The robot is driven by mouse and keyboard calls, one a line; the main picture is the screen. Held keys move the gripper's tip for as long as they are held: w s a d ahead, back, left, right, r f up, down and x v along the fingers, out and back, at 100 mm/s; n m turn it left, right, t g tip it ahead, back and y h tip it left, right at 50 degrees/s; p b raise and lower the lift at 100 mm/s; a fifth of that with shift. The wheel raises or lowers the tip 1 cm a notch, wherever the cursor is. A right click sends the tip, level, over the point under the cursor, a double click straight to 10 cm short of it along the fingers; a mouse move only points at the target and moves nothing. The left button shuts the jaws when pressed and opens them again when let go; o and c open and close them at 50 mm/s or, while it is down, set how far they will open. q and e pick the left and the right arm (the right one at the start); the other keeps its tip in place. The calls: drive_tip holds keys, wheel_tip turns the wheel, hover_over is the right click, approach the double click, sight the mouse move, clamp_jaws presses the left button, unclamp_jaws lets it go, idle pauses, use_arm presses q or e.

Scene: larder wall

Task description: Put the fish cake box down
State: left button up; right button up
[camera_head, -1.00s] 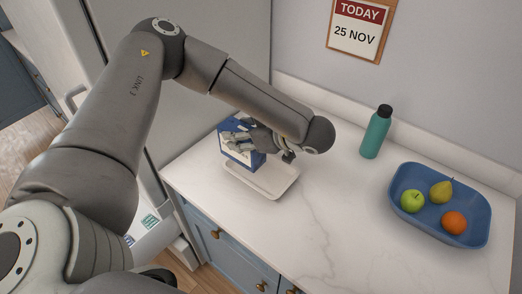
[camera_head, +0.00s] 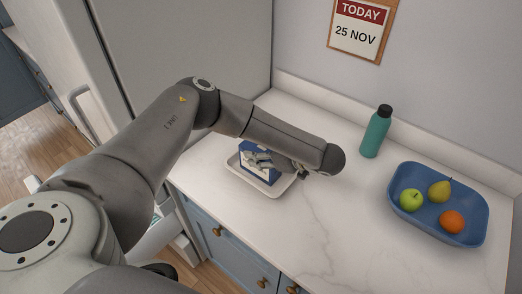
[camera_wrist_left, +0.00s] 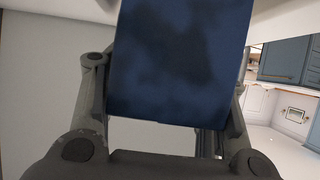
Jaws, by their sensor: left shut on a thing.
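The fish cake box (camera_head: 248,151), blue and white, is at the white tray (camera_head: 274,188) on the counter, with my left gripper (camera_head: 262,160) around it. In the left wrist view the box's dark blue face (camera_wrist_left: 180,65) fills the middle, between the two fingers of my left gripper (camera_wrist_left: 165,115), which is shut on it. The box looks upright and low over or on the tray. I cannot tell whether its base touches the tray. My gripper and arm hide part of the box. My right gripper is not in view.
A teal bottle (camera_head: 376,133) stands near the wall, right of the tray. A blue basket (camera_head: 402,225) with a green apple, a pear and an orange stands farther right. The marble counter (camera_head: 330,205) between is clear. A fridge (camera_head: 185,40) rises at the left.

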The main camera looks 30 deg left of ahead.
use_arm(q)
drive_tip(key=shift+f, duration=0.1)
drive_tip(key=o, duration=1.3)
drive_tip(key=shift+o, duration=0.2)
drive_tip(key=w+b+v, duration=0.1)
drive_tip(key=b+v, duration=0.1)
drive_tip(key=v, duration=1)
drive_tip(key=shift+s, duration=0.5)
drive_tip(key=shift+r, duration=0.2)
